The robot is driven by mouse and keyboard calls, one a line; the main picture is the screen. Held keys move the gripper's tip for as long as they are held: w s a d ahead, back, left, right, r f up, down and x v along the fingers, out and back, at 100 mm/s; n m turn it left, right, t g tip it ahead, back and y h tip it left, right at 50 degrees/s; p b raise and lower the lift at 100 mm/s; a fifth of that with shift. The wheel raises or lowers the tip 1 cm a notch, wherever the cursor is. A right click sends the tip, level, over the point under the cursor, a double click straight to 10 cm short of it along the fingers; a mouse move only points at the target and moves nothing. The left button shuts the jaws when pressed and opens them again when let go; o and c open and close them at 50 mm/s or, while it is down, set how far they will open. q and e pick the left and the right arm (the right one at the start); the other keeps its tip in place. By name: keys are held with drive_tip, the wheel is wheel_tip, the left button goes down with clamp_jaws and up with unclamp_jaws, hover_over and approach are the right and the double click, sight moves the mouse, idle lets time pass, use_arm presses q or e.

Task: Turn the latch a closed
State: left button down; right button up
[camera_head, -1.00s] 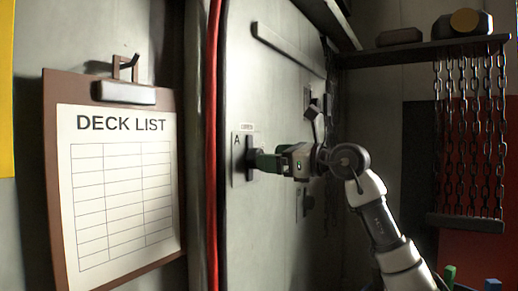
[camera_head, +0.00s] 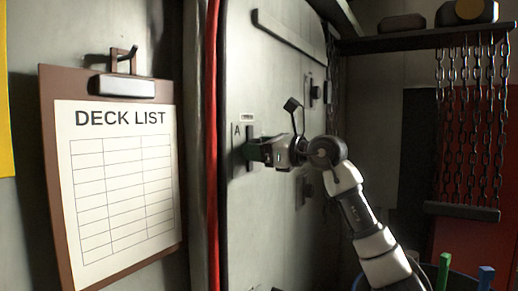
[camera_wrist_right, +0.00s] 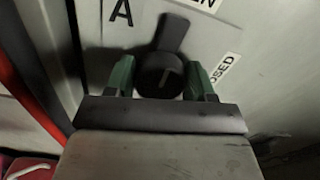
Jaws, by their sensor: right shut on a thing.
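Latch a is a black handle on a round hub, on a plate marked "A" on the pale door; its upper end (camera_head: 250,132) shows in the head view. In the right wrist view the latch handle (camera_wrist_right: 173,33) points up and slightly right from the hub, towards a partly cut-off label ending in "N". A "CLOSED" label (camera_wrist_right: 223,67) is to its right. My right gripper (camera_head: 250,151) is at the latch, its green fingers on either side of the hub in the wrist view (camera_wrist_right: 160,76), shut on it. The gripper partly hides the latch in the head view. My left gripper is not in view.
A clipboard headed "DECK LIST" (camera_head: 122,118) hangs at the left. A red cable (camera_head: 212,150) runs down beside the door. Other dark fittings (camera_head: 314,92) sit further along the door. Chains (camera_head: 475,120) hang under a shelf at the right. Green and blue handles (camera_head: 444,270) rise at the bottom right.

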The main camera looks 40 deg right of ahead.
drive_tip(key=shift+m, duration=0.4)
drive_tip(key=m, duration=0.2)
drive_tip(key=shift+r+m+p, duration=0.1)
drive_tip(key=shift+m+p, duration=0.25)
drive_tip(key=shift+m, duration=0.05)
drive_tip(key=m, duration=0.5)
drive_tip(key=shift+d+m+p, duration=0.15)
drive_tip(key=shift+m+p, duration=0.15)
drive_tip(key=shift+p, duration=0.05)
drive_tip(key=m, duration=0.4)
drive_tip(key=shift+m+p, duration=0.4)
drive_tip(key=shift+m, duration=1.8)
drive_tip(key=shift+f+m, duration=0.2)
drive_tip(key=shift+m, duration=0.1)
drive_tip(key=o, duration=0.9)
drive_tip(key=shift+d, duration=0.1)
